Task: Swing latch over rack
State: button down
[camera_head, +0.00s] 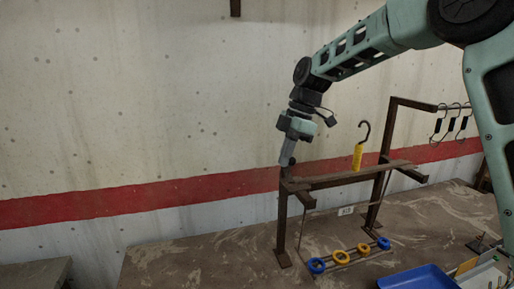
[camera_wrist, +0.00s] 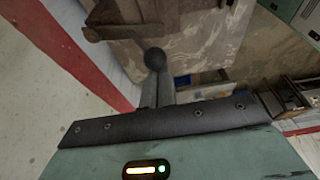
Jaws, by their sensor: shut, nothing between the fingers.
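The rack (camera_head: 330,181) is a dark brown metal frame with a flat top rail, standing on the table near the wall. A dark round knob (camera_head: 291,161) shows at the rack's left end; I take it for the latch's knob, and the rest of the latch is not clear. In the wrist view the knob (camera_wrist: 155,60) is right at my fingertips. My gripper (camera_head: 287,157) is shut and empty, pointing down just above the rack's left end. In the wrist view my gripper (camera_wrist: 158,80) partly hides what lies behind it. I cannot tell whether it touches the knob.
A yellow-handled hook (camera_head: 358,157) stands upright at the top rail. Black-handled hooks (camera_head: 451,125) hang from a bar at right. Blue and yellow rings (camera_head: 341,257) sit on a low rail below. A blue tray (camera_head: 418,278) is at front right. The left tabletop (camera_head: 190,262) is clear.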

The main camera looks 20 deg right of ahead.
jog(key=shift+s+d+n, duration=0.15)
jog(key=shift+d+n, duration=0.35)
jog(key=shift+n, duration=0.1)
jog(key=shift+s+d, duration=0.1)
jog(key=shift+d, duration=0.35)
jog(key=a, duration=0.5)
jog(key=d+b+v, duration=0.1)
jog(key=b+v, duration=0.1)
jog(key=v, duration=0.7)
jog(key=shift+s+d, duration=0.1)
